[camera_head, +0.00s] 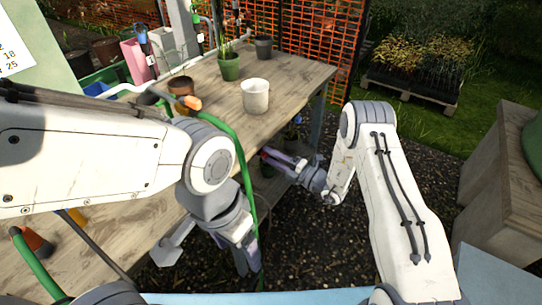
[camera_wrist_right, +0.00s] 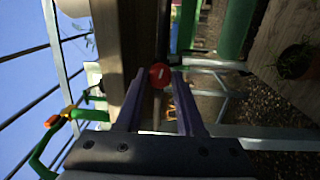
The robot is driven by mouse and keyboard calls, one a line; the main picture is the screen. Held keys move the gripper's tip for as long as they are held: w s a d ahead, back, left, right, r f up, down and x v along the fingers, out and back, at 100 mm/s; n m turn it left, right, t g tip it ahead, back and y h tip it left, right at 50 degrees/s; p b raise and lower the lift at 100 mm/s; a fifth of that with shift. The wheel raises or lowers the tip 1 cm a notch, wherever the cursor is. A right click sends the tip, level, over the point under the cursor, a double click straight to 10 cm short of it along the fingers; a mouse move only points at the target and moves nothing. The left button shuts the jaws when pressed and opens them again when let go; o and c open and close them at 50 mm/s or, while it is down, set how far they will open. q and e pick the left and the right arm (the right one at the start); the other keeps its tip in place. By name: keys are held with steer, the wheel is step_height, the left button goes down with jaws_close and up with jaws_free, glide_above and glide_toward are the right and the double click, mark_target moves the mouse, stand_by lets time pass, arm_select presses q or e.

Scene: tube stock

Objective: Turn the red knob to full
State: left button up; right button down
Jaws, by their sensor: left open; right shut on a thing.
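The red knob (camera_wrist_right: 159,75) is a round red disc with a pale bar across its face, seen in the right wrist view. My right gripper (camera_wrist_right: 160,88) has its two purple fingers on either side of the knob and is shut on it. In the head view my right gripper (camera_head: 267,155) reaches in under the table's right edge. My left gripper (camera_head: 248,262) is open and points down in front of the table, away from the knob.
The wooden table (camera_head: 300,72) carries a white pot (camera_head: 255,96), a green pot (camera_head: 229,67) and a brown pot (camera_head: 181,87). A green hose (camera_head: 243,165) hangs over the front edge close to my left arm. Gravel ground (camera_head: 310,235) lies open between my arms.

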steer(key=m+p, duration=0.1)
steer(key=m, duration=1)
steer(key=shift+h+p, duration=0.3)
steer(key=shift+s+m, duration=0.1)
steer(key=shift+m, duration=1.8)
steer(key=c, duration=0.5)
jaws_free()
steer(key=shift+c, duration=0.2)
steer(key=v, duration=1)
steer(key=shift+s+d, duration=0.15)
steer(key=shift+s, duration=0.05)
